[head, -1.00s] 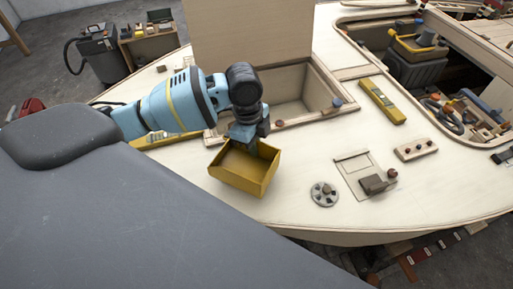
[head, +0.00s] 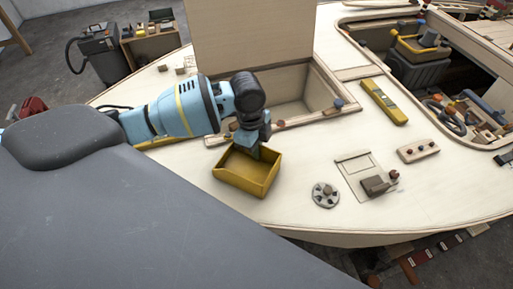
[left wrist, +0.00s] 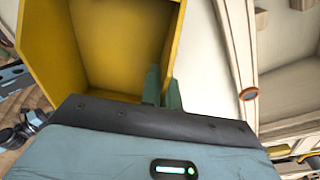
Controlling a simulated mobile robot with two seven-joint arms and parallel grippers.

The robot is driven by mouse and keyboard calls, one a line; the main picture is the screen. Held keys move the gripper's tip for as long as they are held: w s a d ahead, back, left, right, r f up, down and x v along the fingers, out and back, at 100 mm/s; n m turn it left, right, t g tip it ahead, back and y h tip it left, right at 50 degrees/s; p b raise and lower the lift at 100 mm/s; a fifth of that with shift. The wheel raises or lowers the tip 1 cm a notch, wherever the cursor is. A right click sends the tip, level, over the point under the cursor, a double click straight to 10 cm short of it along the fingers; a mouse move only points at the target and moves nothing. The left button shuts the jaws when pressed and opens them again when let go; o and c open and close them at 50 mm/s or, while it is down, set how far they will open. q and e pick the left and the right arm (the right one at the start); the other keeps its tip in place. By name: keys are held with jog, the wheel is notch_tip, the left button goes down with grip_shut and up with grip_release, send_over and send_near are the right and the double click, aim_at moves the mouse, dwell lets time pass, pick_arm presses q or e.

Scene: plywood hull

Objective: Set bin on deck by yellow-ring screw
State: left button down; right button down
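The yellow bin (head: 246,181) is open-topped and empty, over the front deck (head: 290,200) left of the round metal fitting. My left gripper (head: 247,151) is shut on the bin's back wall. In the left wrist view the fingers (left wrist: 163,90) pinch the wall of the bin (left wrist: 110,45). I cannot tell whether the bin's underside touches the deck. A small round screw head (left wrist: 249,94) with an orange-red rim shows in the left wrist view. I cannot make out a yellow ring on any screw. My right gripper is not in view.
An open hatch (head: 325,88) with a raised lid (head: 250,40) lies behind the bin. Bare deck lies between.

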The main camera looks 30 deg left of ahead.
pick_arm(q)
jog(key=c, duration=1.6)
grip_release()
jog(key=shift+f, duration=0.1)
jog(key=shift+c, duration=0.2)
jog(key=r, duration=0.4)
jog(key=a+r, duration=0.1)
jog(key=r, duration=0.3)
jog(key=r+p, duration=0.1)
jog(key=r, duration=0.3)
jog(key=shift+s+a+r, duration=0.1)
jog(key=shift+a, duration=0.1)
